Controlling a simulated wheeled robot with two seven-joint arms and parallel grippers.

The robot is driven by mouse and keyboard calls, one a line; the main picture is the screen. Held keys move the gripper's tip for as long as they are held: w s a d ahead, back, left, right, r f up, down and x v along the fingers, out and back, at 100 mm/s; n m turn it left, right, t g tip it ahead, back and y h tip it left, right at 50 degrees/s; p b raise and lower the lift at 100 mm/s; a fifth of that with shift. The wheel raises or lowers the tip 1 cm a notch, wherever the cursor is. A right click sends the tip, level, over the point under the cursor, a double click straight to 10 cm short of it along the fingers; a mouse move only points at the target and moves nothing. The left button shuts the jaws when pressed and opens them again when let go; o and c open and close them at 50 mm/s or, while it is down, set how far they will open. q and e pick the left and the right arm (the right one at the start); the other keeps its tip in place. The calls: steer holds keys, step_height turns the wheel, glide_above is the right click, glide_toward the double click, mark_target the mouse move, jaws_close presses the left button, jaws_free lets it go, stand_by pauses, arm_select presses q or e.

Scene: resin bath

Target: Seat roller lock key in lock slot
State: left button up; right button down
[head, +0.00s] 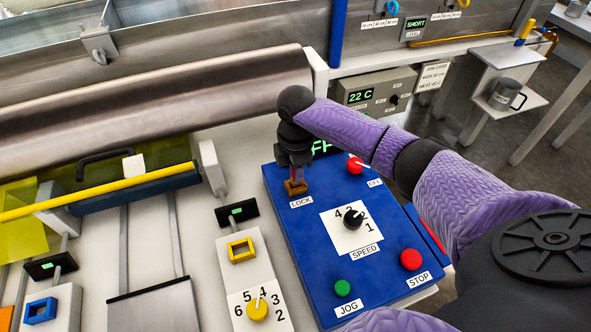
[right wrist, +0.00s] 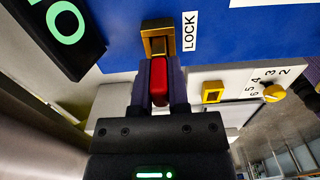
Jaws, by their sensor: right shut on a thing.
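The roller lock key shows as a red grip (right wrist: 160,82) between the fingers of my right gripper (right wrist: 158,78). My right gripper (head: 294,164) is shut on the key and points down over the lock slot at the panel's upper left. The lock slot is a small brass housing (head: 296,188) beside the LOCK label; it also shows in the right wrist view (right wrist: 157,25), straight beyond the key. A brass part lies between the red grip and the housing. I cannot tell how deep the key's end sits in the slot. My left gripper is not in view.
The blue panel (head: 310,265) carries a SPEED knob (head: 352,218), a red STOP button (head: 411,259), a green JOG button (head: 342,288) and another red control (head: 355,165). A long metal roller (head: 190,85) runs behind. A yellow numbered dial (head: 257,309) stands left of the panel.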

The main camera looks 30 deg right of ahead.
steer(key=shift+f, duration=0.15)
steer(key=c, duration=0.6)
jaws_free()
arm_select(q)
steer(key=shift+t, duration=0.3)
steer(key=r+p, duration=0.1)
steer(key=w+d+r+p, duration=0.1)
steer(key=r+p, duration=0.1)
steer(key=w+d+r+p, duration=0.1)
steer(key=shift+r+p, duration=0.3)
steer(key=shift+p, duration=0.05)
arm_select(e)
step_height(320, 180, up, 12)
steer(key=shift+r, duration=0.2)
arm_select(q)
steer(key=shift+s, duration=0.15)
arm_select(e)
steer(key=shift+f, duration=0.1)
